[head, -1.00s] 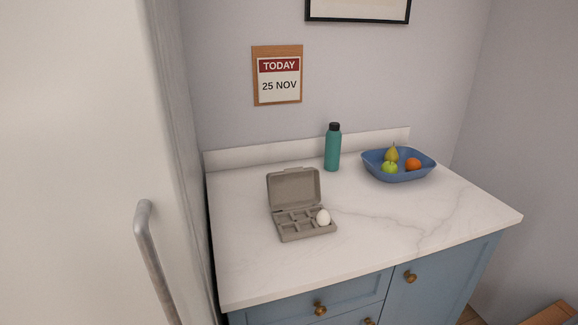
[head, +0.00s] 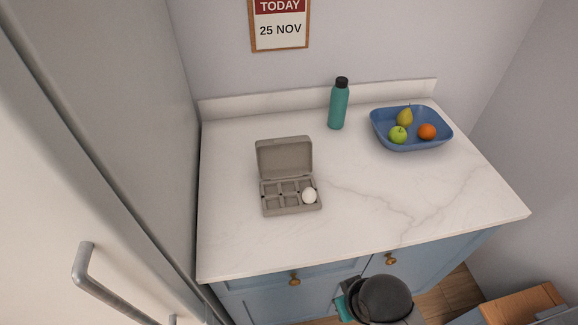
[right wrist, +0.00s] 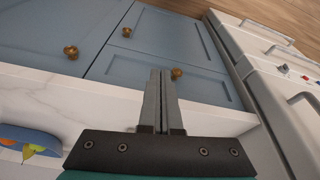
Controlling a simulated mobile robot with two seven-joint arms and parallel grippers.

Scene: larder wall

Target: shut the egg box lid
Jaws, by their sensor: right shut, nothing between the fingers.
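The grey egg box (head: 291,207) stands on the marble worktop with its lid (head: 285,157) raised and tilted back at the rear. One white egg (head: 309,195) sits in the front right cup; the other cups look empty. My right gripper (right wrist: 162,75) shows in the right wrist view with its two fingers together and nothing between them. It is by the worktop's front edge, apart from the egg box. In the head view my right arm shows at the bottom, with its fingers hidden. My left gripper is not in view.
A teal bottle (head: 338,106) stands behind and right of the box. A blue bowl (head: 411,142) with fruit is at the back right. A tall pale cabinet with a handle (head: 82,270) rises on the left. The worktop (head: 380,205) right of the box is clear.

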